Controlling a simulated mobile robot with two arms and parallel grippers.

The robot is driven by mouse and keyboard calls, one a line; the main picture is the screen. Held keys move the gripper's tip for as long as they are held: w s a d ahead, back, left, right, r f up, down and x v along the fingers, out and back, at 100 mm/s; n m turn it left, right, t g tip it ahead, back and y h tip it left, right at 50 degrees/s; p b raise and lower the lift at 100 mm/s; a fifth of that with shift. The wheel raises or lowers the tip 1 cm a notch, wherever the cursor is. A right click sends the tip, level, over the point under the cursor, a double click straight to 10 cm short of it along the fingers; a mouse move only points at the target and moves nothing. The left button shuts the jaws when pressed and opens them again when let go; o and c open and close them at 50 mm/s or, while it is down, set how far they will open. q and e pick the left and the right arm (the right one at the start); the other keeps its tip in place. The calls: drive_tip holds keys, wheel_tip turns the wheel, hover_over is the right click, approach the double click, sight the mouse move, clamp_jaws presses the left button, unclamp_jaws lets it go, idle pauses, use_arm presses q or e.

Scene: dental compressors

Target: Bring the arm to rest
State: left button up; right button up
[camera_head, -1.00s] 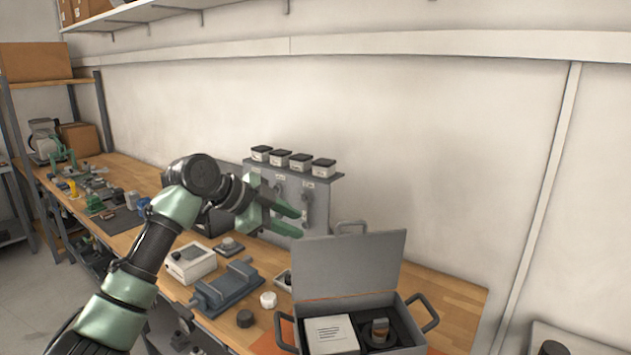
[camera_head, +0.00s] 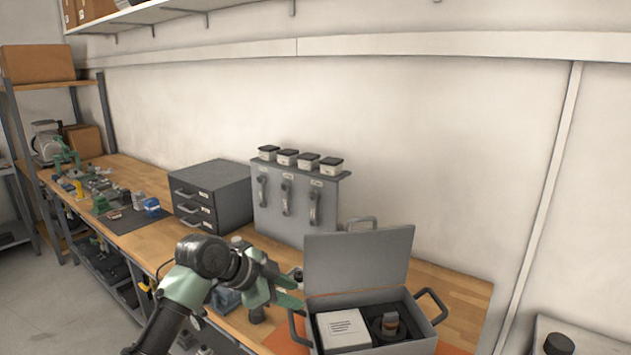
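My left arm comes in from the lower left. My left gripper (camera_head: 292,289) is low over the front of the wooden bench, just left of the open grey case. Its green fingers are spread apart and I see nothing between them. My arm hides part of the bench and the small items behind it. My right gripper is not in view.
The open grey case (camera_head: 431,335) holds a white box (camera_head: 343,328) and a dark round part (camera_head: 388,325). Behind stand a grey drawer unit (camera_head: 212,190) and a grey panel (camera_head: 285,212) with several lidded jars on top. Wall shelf above.

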use_arm(q)
drive_tip(key=s+a+f+n+y, duration=0.35)
drive_tip(key=s+f+n, duration=0.25)
drive_tip(key=s+f, duration=1.2)
drive_tip(key=s+a+f+n+g+y, duration=0.15)
drive_tip(key=s+a+n, duration=0.35)
drive_tip(key=s, duration=0.6)
drive_tip(key=s+a+f+n+g+y, duration=0.1)
drive_tip(key=s+a+f+n+y, duration=0.15)
drive_tip(key=s+a, duration=0.55)
drive_tip(key=s+d+f, duration=0.1)
drive_tip(key=s+f, duration=0.1)
drive_tip(key=f, duration=1.2)
drive_tip(key=s+d+f, duration=0.1)
drive_tip(key=s+f, duration=0.1)
drive_tip(key=f, duration=1.2)
drive_tip(key=s+a+f+g+b, duration=0.1)
drive_tip(key=s+a+f+g, duration=0.1)
drive_tip(key=s+f, duration=1.4)
drive_tip(key=shift+s+a, duration=0.45)
drive_tip(key=shift+a, duration=0.25)
drive_tip(key=shift+f, duration=0.1)
